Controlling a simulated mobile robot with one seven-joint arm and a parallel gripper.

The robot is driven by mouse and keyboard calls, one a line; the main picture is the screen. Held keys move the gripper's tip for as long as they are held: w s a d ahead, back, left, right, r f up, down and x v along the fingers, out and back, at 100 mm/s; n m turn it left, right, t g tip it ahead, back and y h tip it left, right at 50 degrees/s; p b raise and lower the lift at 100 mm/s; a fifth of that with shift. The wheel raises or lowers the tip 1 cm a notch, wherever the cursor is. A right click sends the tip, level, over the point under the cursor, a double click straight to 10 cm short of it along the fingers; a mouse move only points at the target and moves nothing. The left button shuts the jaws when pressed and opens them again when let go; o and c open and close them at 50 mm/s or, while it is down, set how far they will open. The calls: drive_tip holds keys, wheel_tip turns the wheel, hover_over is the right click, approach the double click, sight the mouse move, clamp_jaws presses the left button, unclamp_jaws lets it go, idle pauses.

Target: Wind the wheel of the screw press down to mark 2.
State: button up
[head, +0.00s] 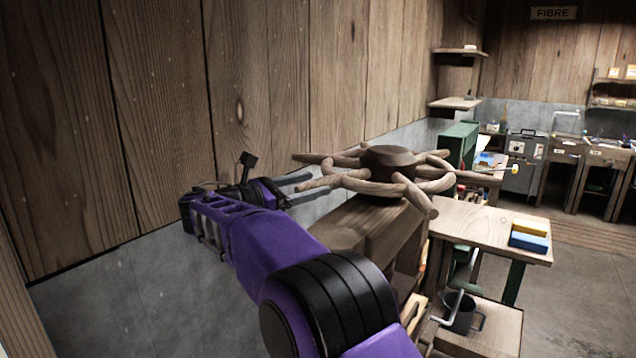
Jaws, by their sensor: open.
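The wooden wheel of the screw press (375,184) lies level in the middle of the head view, with a dark round hub (388,158) and several curved spokes ending in handles. It sits on top of a heavy wooden beam (350,226). My gripper (312,184) is at the wheel's left side, its two grey fingers pointing right toward the handles. The fingers are apart, and I see nothing held between them. I cannot tell whether a finger touches the nearest handle. The press's marks are not visible from here.
A plank wall (240,90) stands close behind my gripper and the wheel. To the right is a wooden table (480,222) with a yellow and blue block (529,236). Open floor (575,300) lies at the right.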

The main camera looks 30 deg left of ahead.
drive_tip(key=v, duration=1.5)
drive_tip(key=shift+r, duration=0.1)
drive_tip(key=shift+c, duration=0.2)
